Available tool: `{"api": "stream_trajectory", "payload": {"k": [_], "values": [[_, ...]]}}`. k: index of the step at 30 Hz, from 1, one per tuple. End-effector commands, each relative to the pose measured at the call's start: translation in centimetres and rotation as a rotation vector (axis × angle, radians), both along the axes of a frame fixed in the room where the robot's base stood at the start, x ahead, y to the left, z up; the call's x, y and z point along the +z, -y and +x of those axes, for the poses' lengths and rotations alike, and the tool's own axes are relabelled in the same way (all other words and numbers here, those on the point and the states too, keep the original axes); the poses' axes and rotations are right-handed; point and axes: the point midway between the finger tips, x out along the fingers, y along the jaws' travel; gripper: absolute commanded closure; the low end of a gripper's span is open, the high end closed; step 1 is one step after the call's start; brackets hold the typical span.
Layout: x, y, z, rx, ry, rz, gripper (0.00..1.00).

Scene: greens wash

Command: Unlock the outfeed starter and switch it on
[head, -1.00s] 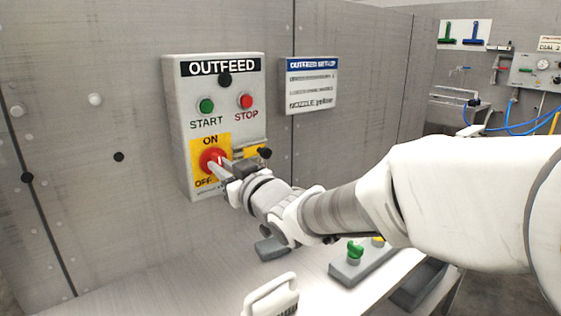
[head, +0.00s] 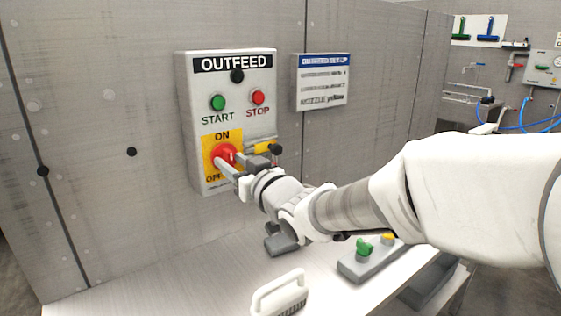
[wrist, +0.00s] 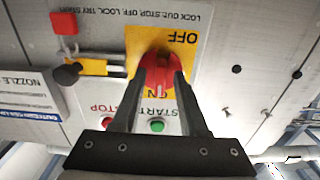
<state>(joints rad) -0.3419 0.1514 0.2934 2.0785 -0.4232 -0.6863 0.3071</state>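The grey OUTFEED starter box (head: 227,120) is on the metal wall, with a green START button (head: 218,102) and a red STOP button (head: 258,97). Below them a red rotary knob (head: 222,153) sits on a yellow ON/OFF plate. My gripper (wrist: 160,75) has a finger on each side of the knob's grip and looks shut on it. In the upside-down wrist view, the knob's white mark lies toward ON. Beside it is a slide bolt (wrist: 95,67) with a black knob (wrist: 67,73). A red padlock (wrist: 63,22) hangs near the bolt, apart from it; my gripper hides it in the head view.
An OUTFEED SET-UP sign (head: 322,82) is right of the box. On the bench below are a white brush (head: 280,292) and a grey block with a green knob (head: 365,255). The wall left of the box is mostly clear.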

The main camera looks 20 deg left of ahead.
Motion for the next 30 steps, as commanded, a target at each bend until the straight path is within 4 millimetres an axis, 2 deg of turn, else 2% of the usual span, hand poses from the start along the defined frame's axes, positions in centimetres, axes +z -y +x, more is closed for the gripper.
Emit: {"api": "stream_trajectory", "payload": {"k": [9, 14, 30], "values": [[0.0, 0.1, -0.1, 0.000, 0.002, -0.001, 0.54], [0.1, 1.1, -0.9, 0.000, 0.002, -0.002, 0.54], [0.2, 9.8, -7.8, -0.003, 0.002, -0.002, 0.54]]}}
